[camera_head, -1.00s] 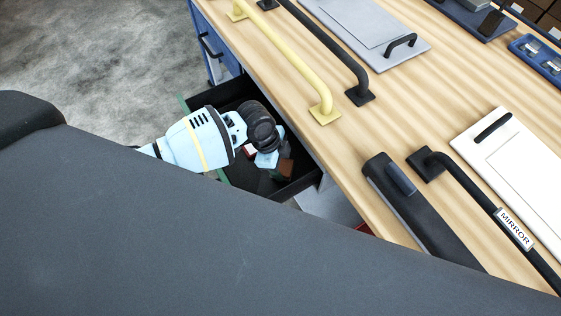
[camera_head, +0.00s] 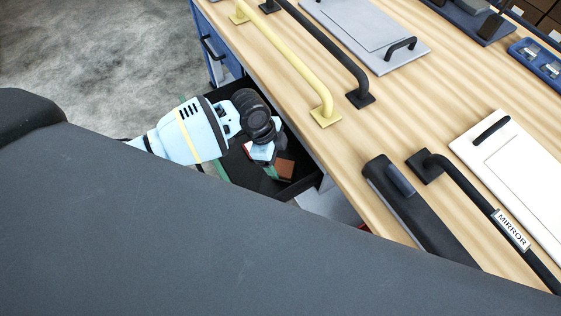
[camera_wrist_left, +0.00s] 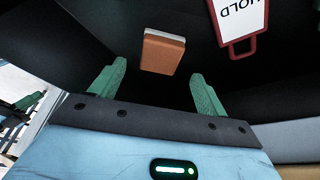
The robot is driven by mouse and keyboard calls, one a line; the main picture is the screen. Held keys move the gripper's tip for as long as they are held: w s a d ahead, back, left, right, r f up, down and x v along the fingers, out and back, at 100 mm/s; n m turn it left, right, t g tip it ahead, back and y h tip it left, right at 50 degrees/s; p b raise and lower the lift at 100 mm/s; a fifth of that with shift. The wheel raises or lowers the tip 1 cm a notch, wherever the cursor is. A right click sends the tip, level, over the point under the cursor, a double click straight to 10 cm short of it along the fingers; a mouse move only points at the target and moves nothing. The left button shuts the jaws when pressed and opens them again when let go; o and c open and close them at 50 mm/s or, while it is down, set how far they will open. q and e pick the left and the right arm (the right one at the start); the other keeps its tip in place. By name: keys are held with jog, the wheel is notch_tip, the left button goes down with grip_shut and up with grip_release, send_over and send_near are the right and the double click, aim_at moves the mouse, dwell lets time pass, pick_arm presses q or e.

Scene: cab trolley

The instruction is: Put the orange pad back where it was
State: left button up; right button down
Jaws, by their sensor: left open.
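The orange pad (camera_head: 285,168) lies in the open black drawer, near its right end in the head view. In the left wrist view the orange pad (camera_wrist_left: 163,54), with a pale edge, sits beyond and between the fingertips, apart from both. My left gripper (camera_head: 262,163) reaches into the drawer from the left, just left of the pad. Its two green fingers (camera_wrist_left: 158,80) are spread with nothing between them. Its wrist hides part of the drawer. My right gripper is not in view.
A red-framed white tag reading HOLD (camera_wrist_left: 238,20) lies near the pad. The drawer's wall (camera_head: 305,184) is close to the pad. The wooden worktop (camera_head: 330,150) overhangs beside it, with a yellow handle (camera_head: 290,58) and a black tray-like piece (camera_head: 415,208) on top.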

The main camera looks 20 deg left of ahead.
pick_arm(q)
jog(key=v, duration=0.7)
jog(key=shift+r+p, duration=0.25)
jog(key=shift+p, duration=0.15)
jog(key=shift+a, duration=0.15)
